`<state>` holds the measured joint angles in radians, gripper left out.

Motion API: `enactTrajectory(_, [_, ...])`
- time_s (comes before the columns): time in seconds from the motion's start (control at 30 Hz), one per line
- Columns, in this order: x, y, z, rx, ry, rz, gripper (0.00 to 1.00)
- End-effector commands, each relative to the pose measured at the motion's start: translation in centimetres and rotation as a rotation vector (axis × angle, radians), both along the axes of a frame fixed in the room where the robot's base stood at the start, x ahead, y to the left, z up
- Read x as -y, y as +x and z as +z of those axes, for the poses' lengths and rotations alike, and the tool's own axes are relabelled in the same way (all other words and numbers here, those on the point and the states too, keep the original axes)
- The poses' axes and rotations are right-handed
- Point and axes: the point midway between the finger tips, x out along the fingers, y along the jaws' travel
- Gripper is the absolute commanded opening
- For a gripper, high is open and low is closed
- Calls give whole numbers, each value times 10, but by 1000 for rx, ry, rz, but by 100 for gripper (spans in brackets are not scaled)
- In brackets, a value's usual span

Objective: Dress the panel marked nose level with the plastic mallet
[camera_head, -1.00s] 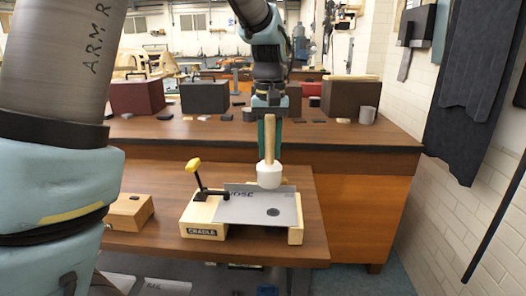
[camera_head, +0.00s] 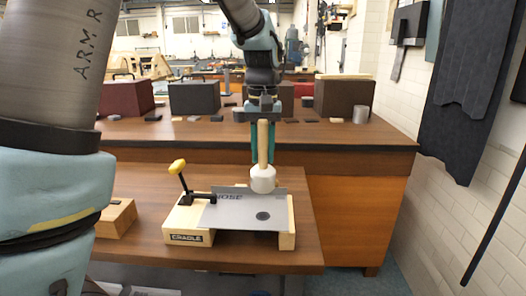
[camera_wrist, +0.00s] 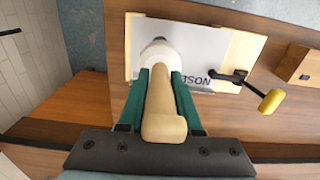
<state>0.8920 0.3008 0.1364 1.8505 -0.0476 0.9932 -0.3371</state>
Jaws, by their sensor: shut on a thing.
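My gripper (camera_head: 265,150), with green fingers, is shut on the wooden handle (camera_wrist: 160,98) of the plastic mallet. The mallet hangs upright, its white head (camera_head: 262,180) down, over the back edge of the grey panel (camera_head: 238,214). I cannot tell whether head and panel touch. The panel is marked NOSE, has a dark round spot (camera_head: 262,216) near its right side, and lies across the wooden cradle (camera_head: 285,241). A black clamp with a raised yellow handle (camera_head: 177,167) reaches to the panel's left edge.
A wooden block (camera_head: 117,218) sits left of the cradle on the front bench (camera_head: 225,258). The rear bench (camera_head: 335,135) holds several dark boxes and a grey cup (camera_head: 361,115). A white tiled wall (camera_head: 480,200) with hanging dark sheets stands at right.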

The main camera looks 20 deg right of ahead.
Motion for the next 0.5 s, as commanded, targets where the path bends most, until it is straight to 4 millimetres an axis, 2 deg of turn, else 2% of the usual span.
enactTrajectory(0.27, [0,0,-4,0,0,0,0])
enactTrajectory(0.37, [0,0,-28,-1,2,0,0])
enactTrajectory(0.5, [-1,-1,-74,-2,2,1,0])
